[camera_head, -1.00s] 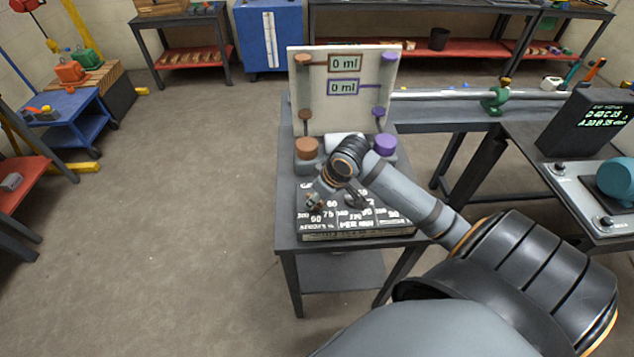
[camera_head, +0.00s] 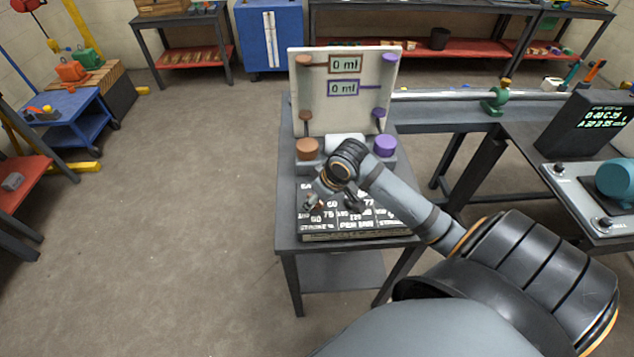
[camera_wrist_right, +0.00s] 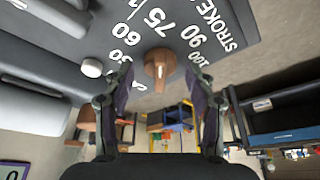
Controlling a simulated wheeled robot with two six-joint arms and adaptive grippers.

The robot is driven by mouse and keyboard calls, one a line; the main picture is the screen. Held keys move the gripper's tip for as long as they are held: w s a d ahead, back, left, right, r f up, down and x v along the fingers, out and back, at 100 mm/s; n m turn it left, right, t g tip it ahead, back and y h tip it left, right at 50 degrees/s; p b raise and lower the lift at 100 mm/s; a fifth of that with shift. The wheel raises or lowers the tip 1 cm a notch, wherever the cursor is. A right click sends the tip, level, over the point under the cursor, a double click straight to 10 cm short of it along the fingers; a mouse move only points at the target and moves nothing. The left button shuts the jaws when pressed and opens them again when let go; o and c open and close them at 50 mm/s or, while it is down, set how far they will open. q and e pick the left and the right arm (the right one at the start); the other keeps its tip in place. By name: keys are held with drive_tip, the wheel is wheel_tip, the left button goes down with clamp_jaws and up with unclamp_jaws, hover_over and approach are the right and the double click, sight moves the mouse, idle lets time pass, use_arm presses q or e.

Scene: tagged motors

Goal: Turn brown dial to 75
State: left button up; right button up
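A brown dial (camera_wrist_right: 158,66) with a small pale mark sits on a dark panel in the right wrist view. White numbers, among them 60, 75, 90 and 100, are printed around it. My right gripper (camera_wrist_right: 160,80) is open, with one finger on each side of the dial and gaps between. In the head view my right gripper (camera_head: 333,206) is over the dark numbered panel (camera_head: 385,225), and I cannot make out the dial there. Where the dial points is too small to tell. My left gripper is not in view.
A pale board (camera_head: 345,105) with two "0 ml" displays stands behind the panel. A brown knob (camera_head: 307,148) and a purple knob (camera_head: 385,145) are in front of it. A white round button (camera_wrist_right: 92,68) is near the dial. Open floor (camera_head: 190,220) lies left.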

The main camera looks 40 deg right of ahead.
sight(325, 212)
drive_tip(key=v, duration=0.6)
drive_tip(key=shift+d+r, duration=0.1)
drive_tip(key=shift+d, duration=0.15)
drive_tip(key=shift+s+a+r, duration=0.2)
drive_tip(key=shift+s+r, duration=0.15)
drive_tip(key=shift+r, duration=0.2)
